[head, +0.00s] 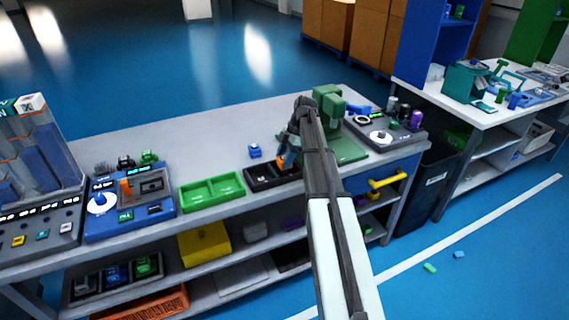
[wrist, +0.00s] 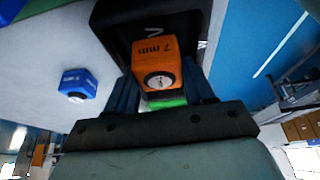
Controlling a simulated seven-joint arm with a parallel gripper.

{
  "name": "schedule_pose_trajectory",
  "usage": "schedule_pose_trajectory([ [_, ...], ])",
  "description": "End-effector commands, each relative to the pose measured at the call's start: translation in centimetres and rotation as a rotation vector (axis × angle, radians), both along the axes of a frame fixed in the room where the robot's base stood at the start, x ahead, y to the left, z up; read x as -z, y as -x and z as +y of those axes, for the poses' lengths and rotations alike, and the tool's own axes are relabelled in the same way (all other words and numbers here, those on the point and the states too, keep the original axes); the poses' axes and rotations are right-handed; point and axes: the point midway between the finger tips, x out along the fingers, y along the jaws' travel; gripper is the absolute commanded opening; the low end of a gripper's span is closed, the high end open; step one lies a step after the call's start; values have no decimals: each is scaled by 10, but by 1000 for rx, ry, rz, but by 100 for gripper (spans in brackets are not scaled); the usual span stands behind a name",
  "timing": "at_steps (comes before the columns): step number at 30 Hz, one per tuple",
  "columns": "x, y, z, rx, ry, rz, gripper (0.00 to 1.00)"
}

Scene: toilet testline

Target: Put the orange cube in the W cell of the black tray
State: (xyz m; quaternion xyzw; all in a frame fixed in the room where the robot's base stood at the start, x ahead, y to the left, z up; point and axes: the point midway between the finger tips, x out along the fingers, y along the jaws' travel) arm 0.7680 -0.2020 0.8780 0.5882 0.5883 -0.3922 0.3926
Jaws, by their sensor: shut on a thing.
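The orange cube (wrist: 158,62), marked "7 mm" with a round pale dial on one face, is between the two blue fingers of my gripper (wrist: 160,88) in the wrist view. My gripper is shut on it. In the head view the orange cube (head: 281,162) shows as a small patch below my gripper (head: 286,160), over the right part of the black tray (head: 259,185). In the wrist view the black tray (wrist: 115,20) lies behind the cube, with part of a white letter showing. I cannot tell whether the cube touches the tray floor.
A blue cube (head: 254,151) stands on the bench behind the tray. A green two-cell tray (head: 212,203) is to its left. A green press-like machine (head: 331,105) stands close on the right, beside my arm. The bench behind is mostly clear.

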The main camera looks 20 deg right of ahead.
Motion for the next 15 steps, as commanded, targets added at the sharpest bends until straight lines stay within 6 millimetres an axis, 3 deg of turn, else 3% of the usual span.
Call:
schedule_pose_trajectory([
  [6, 25, 0, 0, 0, -1, 1, 19],
  [15, 26, 0, 0, 0, 0, 0, 19],
])
